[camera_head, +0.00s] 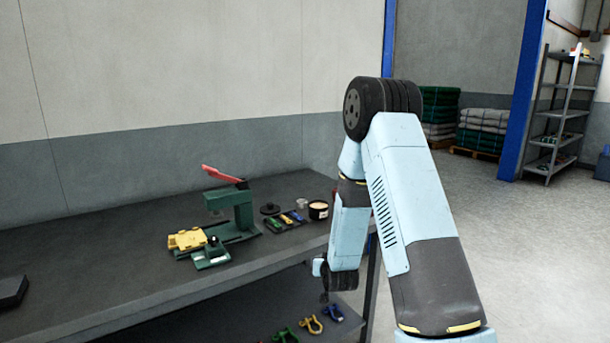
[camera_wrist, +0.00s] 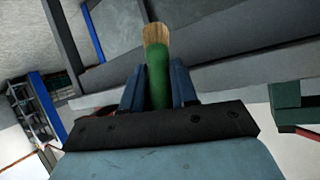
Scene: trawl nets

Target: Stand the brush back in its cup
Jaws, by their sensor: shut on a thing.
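In the wrist view, my gripper (camera_wrist: 157,88) is shut on a brush with a green handle (camera_wrist: 158,75) and pale tan bristles (camera_wrist: 155,34). The bristles point away from the palm. In the head view, my gripper (camera_head: 323,297) hangs beside the front edge of the workbench, below its top; the brush cannot be made out there. On the bench's right end stand a dark round pot (camera_head: 318,210) with a cream top and a small clear container (camera_head: 302,203). I cannot tell which is the brush's cup.
A green press (camera_head: 240,208) with a red lever and a yellow part (camera_head: 187,240) stand on the workbench (camera_head: 100,260). Small coloured tools (camera_head: 287,219) lie beside the pot. Several shackles (camera_head: 312,325) lie on the lower shelf. The bench's left middle is mostly clear.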

